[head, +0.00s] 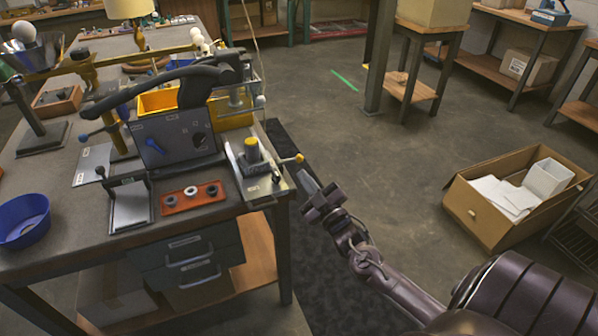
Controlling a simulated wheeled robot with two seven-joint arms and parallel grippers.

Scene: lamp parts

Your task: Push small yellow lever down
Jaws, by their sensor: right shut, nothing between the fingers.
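A short post with a yellow top (251,146) stands on the same plate. My right gripper (307,181) is shut and empty. My left gripper is not in view.
An open cardboard box (480,207) stands on the floor at right. The floor between is clear.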

